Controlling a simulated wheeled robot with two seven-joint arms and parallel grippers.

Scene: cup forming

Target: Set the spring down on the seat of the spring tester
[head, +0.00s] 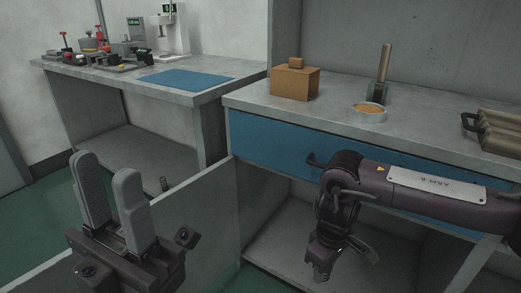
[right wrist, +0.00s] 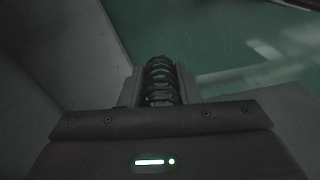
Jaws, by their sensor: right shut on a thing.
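The spring (right wrist: 160,82), a dark coil, sits between the fingers of my right gripper (right wrist: 160,88) in the right wrist view, which is shut on it. In the head view my right gripper (head: 322,262) hangs low in front of the open cupboard; the spring is hard to make out there. My left gripper (head: 107,166) is open and empty at the lower left. A white column stand (head: 182,32) with a small display, at the back of the far left bench, looks like the spring tester. Its seat is too small to make out.
The left bench (head: 215,88) also carries a blue mat (head: 187,79), a grey display unit (head: 136,27) and several small fixtures. A grey panel (head: 205,215) stands between my grippers.

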